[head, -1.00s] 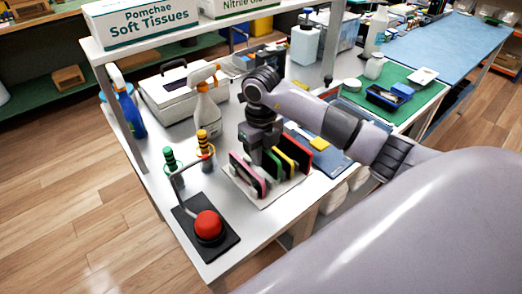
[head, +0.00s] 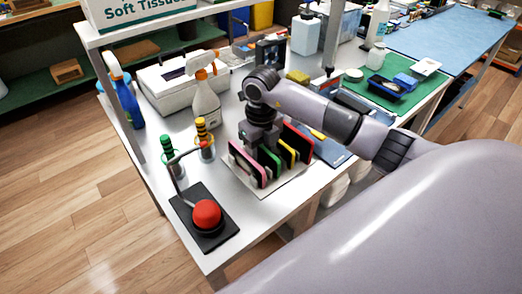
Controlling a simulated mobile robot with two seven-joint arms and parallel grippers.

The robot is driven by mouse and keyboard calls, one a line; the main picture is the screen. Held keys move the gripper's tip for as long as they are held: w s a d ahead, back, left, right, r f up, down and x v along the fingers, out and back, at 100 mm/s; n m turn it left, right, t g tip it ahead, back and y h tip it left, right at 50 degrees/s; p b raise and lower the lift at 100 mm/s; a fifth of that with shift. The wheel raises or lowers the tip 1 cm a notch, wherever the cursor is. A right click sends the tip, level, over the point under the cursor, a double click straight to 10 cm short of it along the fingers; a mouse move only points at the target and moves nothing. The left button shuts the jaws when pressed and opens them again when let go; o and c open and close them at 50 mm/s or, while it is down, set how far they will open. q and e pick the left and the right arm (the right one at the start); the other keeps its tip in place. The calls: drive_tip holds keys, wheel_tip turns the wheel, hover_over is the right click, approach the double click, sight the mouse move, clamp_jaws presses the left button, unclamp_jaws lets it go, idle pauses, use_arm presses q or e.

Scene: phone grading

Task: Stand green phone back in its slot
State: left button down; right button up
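The green phone (head: 269,162) stands upright in the pale rack (head: 281,187), between a pink phone (head: 246,164) and a yellow phone (head: 287,153). A red phone (head: 298,143) stands at the rack's right end. My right gripper (head: 260,147) points down right over the rack at the green phone's upper left edge. Its fingertips are partly hidden behind the pink phone, so I cannot tell whether they grip the green phone. My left gripper is not in view.
A red button (head: 207,214) on a black base is at the near left corner.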

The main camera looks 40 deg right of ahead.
drive_tip(key=shift+r, duration=3.55)
